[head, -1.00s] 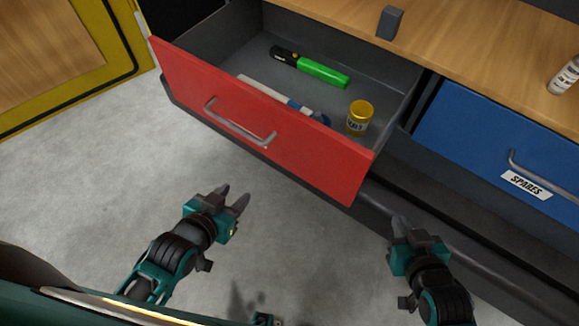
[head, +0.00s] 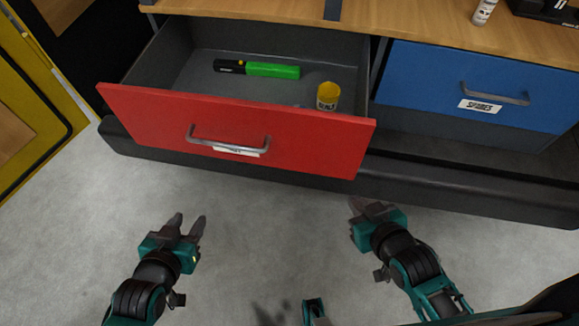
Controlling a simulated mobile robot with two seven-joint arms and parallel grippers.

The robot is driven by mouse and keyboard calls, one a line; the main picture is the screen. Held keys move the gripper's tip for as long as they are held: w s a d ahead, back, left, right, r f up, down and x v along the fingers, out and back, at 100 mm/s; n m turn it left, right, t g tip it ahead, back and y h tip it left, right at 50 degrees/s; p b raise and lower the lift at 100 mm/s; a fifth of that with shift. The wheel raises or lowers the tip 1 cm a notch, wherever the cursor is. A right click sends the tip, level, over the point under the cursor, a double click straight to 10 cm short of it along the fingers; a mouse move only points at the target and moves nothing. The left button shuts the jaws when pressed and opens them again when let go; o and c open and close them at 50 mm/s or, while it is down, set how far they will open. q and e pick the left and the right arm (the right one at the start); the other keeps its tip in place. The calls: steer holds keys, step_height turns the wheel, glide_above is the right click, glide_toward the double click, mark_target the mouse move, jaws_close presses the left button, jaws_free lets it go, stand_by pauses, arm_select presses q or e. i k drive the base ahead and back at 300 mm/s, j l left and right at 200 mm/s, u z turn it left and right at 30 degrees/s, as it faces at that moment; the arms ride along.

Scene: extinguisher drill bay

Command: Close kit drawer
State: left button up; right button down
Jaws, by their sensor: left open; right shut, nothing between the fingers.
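The red-fronted drawer (head: 290,135) stands pulled out from the bench in the head view, with a grey bar handle (head: 228,140) on its front and a white label partly hidden behind the handle. Inside lie a green and black tool (head: 270,70) and a yellow-lidded jar (head: 328,97). My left gripper (head: 188,225) is open and empty, below and in front of the handle, apart from the drawer. My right gripper (head: 360,203) is shut and empty, just below the drawer's front right corner in the picture. I cannot tell whether it touches anything.
A blue drawer (head: 430,85) with a SPARES label is shut at the right. A dark plinth (head: 440,190) runs along the bench's foot. A bottle (head: 484,12) stands on the wooden worktop (head: 400,16). A yellow-framed panel (head: 50,80) is at the left. Grey floor in front is clear.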

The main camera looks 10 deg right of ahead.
mark_target(172, 96)
steer(key=k+j, duration=0.1)
steer(key=j, duration=1.05)
steer(key=k+j, duration=0.15)
steer(key=j, duration=0.4)
steer(key=j+z, duration=0.05)
